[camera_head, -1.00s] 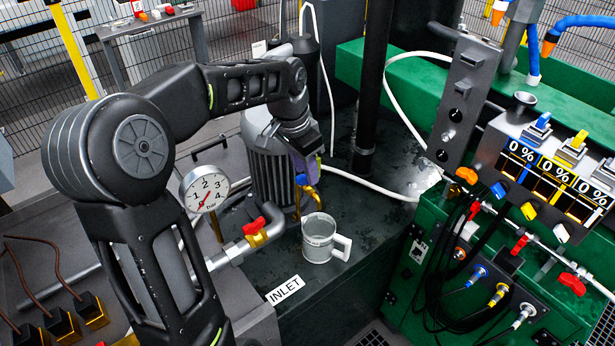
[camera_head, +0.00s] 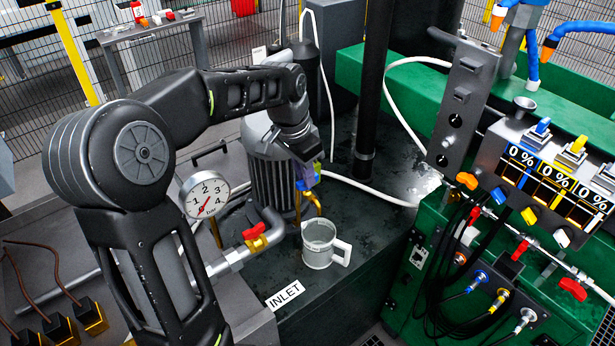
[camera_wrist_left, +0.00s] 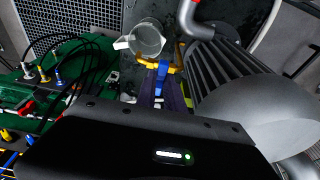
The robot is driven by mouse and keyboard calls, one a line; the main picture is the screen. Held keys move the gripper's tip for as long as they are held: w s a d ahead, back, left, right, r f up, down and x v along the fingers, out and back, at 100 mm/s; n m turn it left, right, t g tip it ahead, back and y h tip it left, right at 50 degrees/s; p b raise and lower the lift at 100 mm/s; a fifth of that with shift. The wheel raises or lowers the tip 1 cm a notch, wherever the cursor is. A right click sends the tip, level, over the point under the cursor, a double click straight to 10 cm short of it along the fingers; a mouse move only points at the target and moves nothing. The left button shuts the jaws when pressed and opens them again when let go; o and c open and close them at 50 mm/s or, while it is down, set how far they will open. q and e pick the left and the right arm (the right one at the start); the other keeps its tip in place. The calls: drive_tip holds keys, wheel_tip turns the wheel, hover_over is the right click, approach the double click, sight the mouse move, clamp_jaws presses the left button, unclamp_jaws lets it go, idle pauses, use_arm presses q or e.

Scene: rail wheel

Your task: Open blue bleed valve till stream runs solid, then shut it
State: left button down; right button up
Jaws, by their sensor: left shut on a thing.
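The blue bleed valve handle (camera_head: 300,184) sits on a yellow spout fitting (camera_head: 315,200) beside the grey ribbed motor-like body. In the left wrist view the blue handle (camera_wrist_left: 161,77) shows between purple fingers. My left gripper (camera_head: 309,178) reaches it from above and is shut on it. A clear measuring jug (camera_head: 319,243) stands upright below the spout, its handle to the right. It also shows in the left wrist view (camera_wrist_left: 146,38). I cannot make out a stream or a clear liquid level. My right gripper is not in view.
A pressure gauge (camera_head: 205,195) and a red-handled valve (camera_head: 254,233) stand left of the jug, near the INLET label (camera_head: 285,295). A green cabinet (camera_head: 425,280) with cables and coloured knobs is at the right. A white hose (camera_head: 370,190) runs behind the jug.

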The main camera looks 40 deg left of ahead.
use_arm(q)
drive_tip(key=shift+f+n+b, duration=0.1)
drive_tip(key=shift+n+b, duration=0.25)
drive_tip(key=shift+n, duration=0.35)
drive_tip(key=shift+d+n+y+b, duration=0.1)
drive_tip(key=shift+n+y+b, duration=0.25)
drive_tip(key=shift+n, duration=0.95)
drive_tip(key=shift+n+y+b, duration=0.25)
drive_tip(key=shift+n+b, duration=0.05)
drive_tip(key=shift+n, duration=0.6)
drive_tip(key=shift+d+n, duration=0.1)
drive_tip(key=shift+n, duration=1)
